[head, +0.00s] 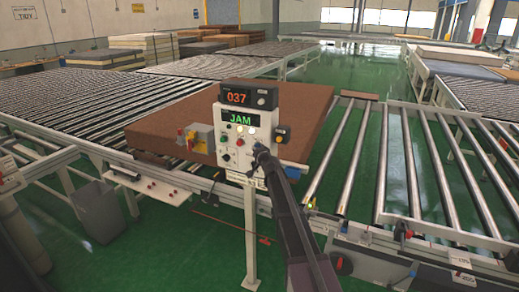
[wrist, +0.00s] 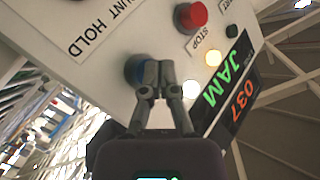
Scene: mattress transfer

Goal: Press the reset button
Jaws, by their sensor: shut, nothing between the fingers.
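A white control panel (head: 246,133) stands on a post in the middle of the head view, its display reading JAM in green. In the wrist view the panel (wrist: 90,45) appears tilted, with a red STOP button (wrist: 193,15) and a blue button (wrist: 135,68). No reset label is readable; the blue button's own label is not visible. My gripper (wrist: 158,72) is shut and empty, its fingertips in front of the blue button and partly hiding it. I cannot tell whether they touch it. In the head view my gripper (head: 262,153) is at the panel's lower right.
A counter display (head: 248,96) on top reads 037. A large brown slab (head: 180,105) lies on the conveyor behind the panel. Roller conveyors (head: 350,150) run to the right, with a gap between sections. Green floor (head: 200,250) is open around the post.

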